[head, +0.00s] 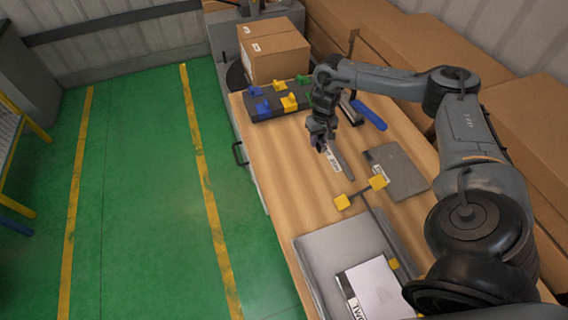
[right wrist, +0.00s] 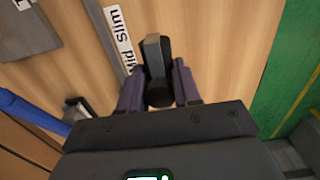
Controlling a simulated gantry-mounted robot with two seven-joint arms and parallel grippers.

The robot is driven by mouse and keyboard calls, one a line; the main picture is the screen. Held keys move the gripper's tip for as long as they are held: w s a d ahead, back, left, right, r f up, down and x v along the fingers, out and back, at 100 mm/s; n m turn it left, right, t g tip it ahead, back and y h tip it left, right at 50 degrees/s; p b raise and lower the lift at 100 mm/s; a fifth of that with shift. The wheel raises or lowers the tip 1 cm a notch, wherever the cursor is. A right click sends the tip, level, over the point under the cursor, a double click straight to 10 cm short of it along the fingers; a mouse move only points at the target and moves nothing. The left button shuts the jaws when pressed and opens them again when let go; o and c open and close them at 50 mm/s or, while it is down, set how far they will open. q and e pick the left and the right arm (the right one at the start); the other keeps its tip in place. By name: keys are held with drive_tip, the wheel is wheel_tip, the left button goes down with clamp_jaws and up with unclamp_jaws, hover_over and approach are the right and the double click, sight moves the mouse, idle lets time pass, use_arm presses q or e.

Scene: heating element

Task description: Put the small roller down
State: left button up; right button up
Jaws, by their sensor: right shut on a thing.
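My right gripper (head: 319,142) hangs over the wooden table's middle, beside a flat dark strip (head: 343,163) with a white label. In the right wrist view the purple-grey fingers of the right gripper (right wrist: 158,90) are shut on the small roller (right wrist: 154,62), a dark piece with a grey block-shaped part and a black round end. It points away from the palm, close to the labelled strip (right wrist: 100,25). I cannot tell whether it touches the table. In the head view the gripper mostly hides the roller. My left gripper is not in view.
A blue-handled tool (head: 369,115) lies right of the gripper. A dark rack (head: 265,113) with blue, yellow and green clips stands behind. Bare wood (head: 275,170) is free at left.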

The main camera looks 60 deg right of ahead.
drive_tip(key=w+a+f, duration=0.2)
drive_tip(key=w, duration=0.1)
drive_tip(key=w+a+f, duration=0.2)
drive_tip(key=w, duration=0.1)
drive_tip(key=w+a+f+b, duration=0.1)
drive_tip(key=w+a+f, duration=0.1)
drive_tip(key=w, duration=0.1)
drive_tip(key=shift+w+f, duration=0.35)
drive_tip(key=shift+f, duration=0.05)
drive_tip(key=shift+f+b, duration=0.4)
drive_tip(key=shift+f, duration=1.6)
drive_tip(key=shift+f, duration=0.1)
drive_tip(key=o, duration=1)
